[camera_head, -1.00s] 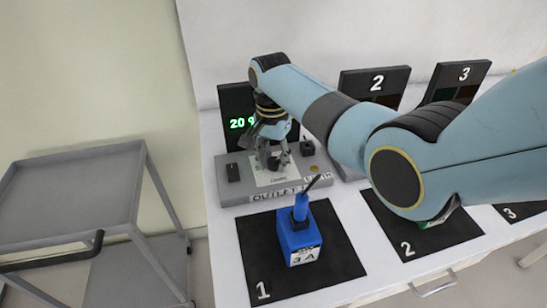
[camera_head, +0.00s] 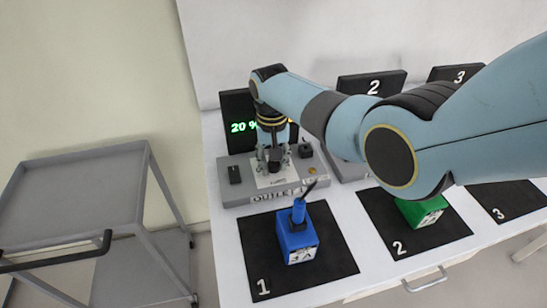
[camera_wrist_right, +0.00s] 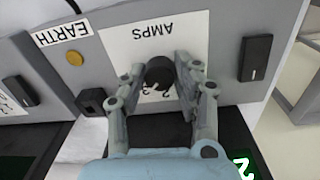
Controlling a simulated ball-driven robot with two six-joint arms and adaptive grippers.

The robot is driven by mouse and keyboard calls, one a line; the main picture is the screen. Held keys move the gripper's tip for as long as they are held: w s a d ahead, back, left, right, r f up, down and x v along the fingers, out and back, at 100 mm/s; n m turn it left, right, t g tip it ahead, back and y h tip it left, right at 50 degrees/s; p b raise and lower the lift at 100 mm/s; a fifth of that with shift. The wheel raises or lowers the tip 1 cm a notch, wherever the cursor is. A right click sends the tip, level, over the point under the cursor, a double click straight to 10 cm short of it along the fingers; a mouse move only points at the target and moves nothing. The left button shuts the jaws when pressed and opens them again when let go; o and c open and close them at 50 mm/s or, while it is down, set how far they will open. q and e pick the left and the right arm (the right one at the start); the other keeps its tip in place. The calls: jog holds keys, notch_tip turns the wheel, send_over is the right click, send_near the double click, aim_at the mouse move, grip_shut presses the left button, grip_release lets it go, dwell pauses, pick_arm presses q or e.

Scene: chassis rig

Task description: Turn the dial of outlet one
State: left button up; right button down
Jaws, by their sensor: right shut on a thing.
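The outlet one box (camera_head: 236,194) is a grey panel with a white AMPS plate (camera_wrist_right: 125,38). The round black dial (camera_wrist_right: 158,70) is on that plate. My right gripper (camera_wrist_right: 159,76) points down at the plate, with its fingers on either side of the dial and shut on it. In the head view the right gripper (camera_head: 273,163) stands over the middle of the panel and mostly hides the dial. A screen (camera_head: 236,107) behind the box reads 20 in green, its right part covered by my arm. My left gripper is not in view.
A blue block (camera_head: 298,240) with a cable stands on the black mat marked 1 (camera_head: 258,262). A green block (camera_head: 420,210) stands on mat 2. A black switch (camera_wrist_right: 256,58) and a black socket (camera_wrist_right: 92,98) flank the dial. A grey cart (camera_head: 75,190) stands left.

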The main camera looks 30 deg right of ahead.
aim_at(272, 163)
jog(key=shift+n, duration=0.5)
jog(key=c, duration=1)
grip_release()
notch_tip(272, 163, up, 12)
jog(key=shift+a+r, duration=0.1)
jog(key=shift+a, duration=0.05)
